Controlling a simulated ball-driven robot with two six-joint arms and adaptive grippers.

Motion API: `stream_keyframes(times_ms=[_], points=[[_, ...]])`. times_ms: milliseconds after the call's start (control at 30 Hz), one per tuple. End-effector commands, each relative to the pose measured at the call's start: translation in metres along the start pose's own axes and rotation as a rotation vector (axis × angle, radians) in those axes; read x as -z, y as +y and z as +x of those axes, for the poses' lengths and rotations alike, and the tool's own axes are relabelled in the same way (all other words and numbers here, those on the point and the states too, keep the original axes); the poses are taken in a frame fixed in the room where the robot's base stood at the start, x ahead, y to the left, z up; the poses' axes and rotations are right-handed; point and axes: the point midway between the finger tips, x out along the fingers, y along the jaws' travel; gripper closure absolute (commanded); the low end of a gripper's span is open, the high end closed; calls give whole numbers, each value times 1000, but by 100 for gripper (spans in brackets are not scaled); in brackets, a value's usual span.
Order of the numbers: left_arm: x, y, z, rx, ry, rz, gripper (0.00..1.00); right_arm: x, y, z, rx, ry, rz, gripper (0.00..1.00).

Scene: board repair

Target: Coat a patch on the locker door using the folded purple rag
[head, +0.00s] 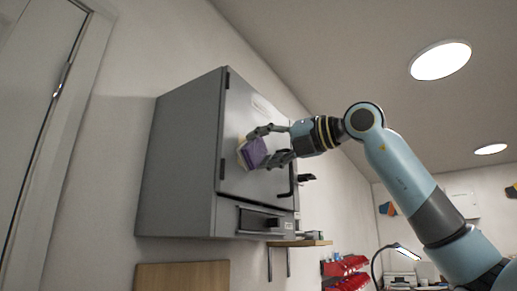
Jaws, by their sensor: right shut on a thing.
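The grey locker (180,170) hangs on the wall in the middle of the head view, its door (240,110) closed and facing right. My right gripper (262,150) is shut on the folded purple rag (253,154) and holds it at the middle of the door. The rag looks to be against the door face or very close to it. A small pale yellowish area (240,150) shows at the rag's left edge; I cannot tell whether it is a patch on the door. The rag and gripper hide part of the door. My left gripper is not in view.
A dark handle (288,184) sits at the door's right side, close below my right gripper. A drawer-like slot (260,219) is under the door. A wooden shelf (300,243), red bins (345,266) and a desk lamp (400,250) are lower right. A white door (40,100) stands left.

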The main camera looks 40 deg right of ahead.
Motion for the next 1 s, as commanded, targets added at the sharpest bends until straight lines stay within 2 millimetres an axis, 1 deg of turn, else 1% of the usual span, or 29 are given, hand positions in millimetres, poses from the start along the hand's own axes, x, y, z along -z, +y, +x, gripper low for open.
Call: stream_keyframes(times_ms=[133, 400, 600, 767, 1000], points=[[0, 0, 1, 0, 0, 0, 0, -5, -5, 0, 1, 0, 1, 72], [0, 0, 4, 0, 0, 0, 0, -22, -23, 2, 2, 0, 2, 72], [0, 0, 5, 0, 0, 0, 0, -27, -28, 1, 1, 0, 0, 72], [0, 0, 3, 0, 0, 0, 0, -22, -22, 2, -1, 2, -1, 72], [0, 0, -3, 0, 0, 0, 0, -6, -4, 3, -2, 2, -1, 72]])
